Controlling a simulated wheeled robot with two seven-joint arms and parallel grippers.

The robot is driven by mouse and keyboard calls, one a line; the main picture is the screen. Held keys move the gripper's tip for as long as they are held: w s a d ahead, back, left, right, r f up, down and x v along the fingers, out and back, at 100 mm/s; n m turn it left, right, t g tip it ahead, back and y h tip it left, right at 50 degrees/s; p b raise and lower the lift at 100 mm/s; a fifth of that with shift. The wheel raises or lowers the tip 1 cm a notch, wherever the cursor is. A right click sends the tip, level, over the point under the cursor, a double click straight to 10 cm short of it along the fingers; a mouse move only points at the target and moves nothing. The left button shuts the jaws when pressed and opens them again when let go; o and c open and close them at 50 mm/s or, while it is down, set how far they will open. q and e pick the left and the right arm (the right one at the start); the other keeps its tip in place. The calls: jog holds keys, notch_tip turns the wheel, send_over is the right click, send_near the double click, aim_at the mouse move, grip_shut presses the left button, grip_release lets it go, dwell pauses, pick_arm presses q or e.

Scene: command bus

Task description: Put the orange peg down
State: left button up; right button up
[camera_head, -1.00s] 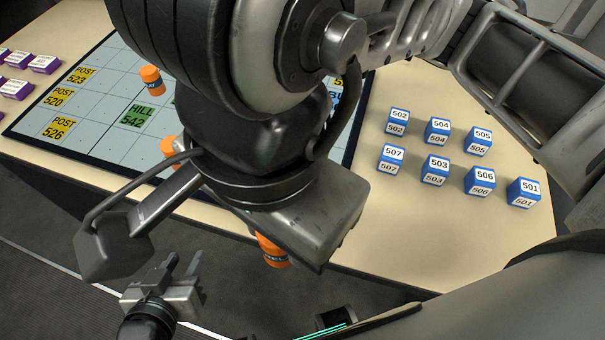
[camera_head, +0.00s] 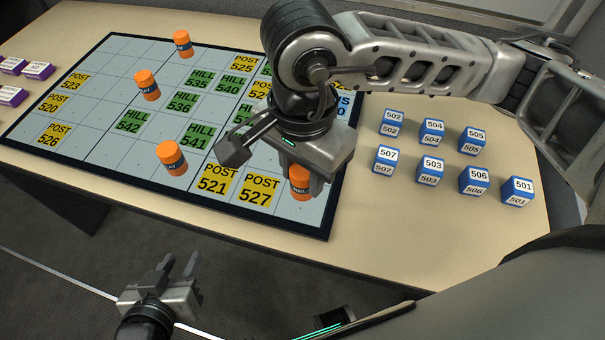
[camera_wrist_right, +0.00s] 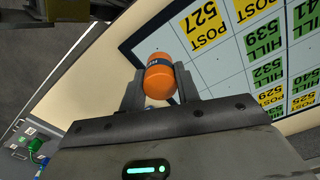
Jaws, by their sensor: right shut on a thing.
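My right gripper (camera_head: 299,190) is shut on an orange peg (camera_head: 299,178) with a dark label band. It is over the front right part of the grid board (camera_head: 288,212), right of the yellow POST 527 cell. In the right wrist view the peg (camera_wrist_right: 159,78) sits between the two fingers (camera_wrist_right: 160,88). I cannot tell whether its lower end touches the board. Three other orange pegs stand on the board: one at the back (camera_head: 183,43), one in the middle (camera_head: 147,85) and one near the front (camera_head: 172,158). My left gripper (camera_head: 178,274) is open and empty, in front of the table.
Several blue numbered blocks (camera_head: 431,170) stand on the table (camera_head: 400,240) right of the board. Purple blocks (camera_head: 38,71) are at the far left. My right arm hides part of the board's back right. The table's front right is clear.

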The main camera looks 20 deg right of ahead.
aim_at(304, 182)
jog(key=f, duration=0.3)
jog(key=shift+w+d+f+p, duration=0.2)
jog(key=shift+w+p, duration=0.05)
jog(key=shift+p, duration=0.05)
jog(key=shift+f+b, duration=0.4)
jog(key=shift+b, duration=0.05)
jog(key=o, duration=0.9)
jog(key=shift+r, duration=0.1)
jog(key=shift+o, duration=0.4)
jog(key=shift+r+p, duration=0.35)
jog(key=shift+p, duration=0.25)
notch_tip(304, 182, up, 11)
jog(key=shift+a+f+b, duration=0.1)
jog(key=shift+f+b, duration=0.05)
jog(key=shift+b, duration=0.2)
jog(key=shift+r, duration=0.5)
jog(key=shift+s, duration=0.1)
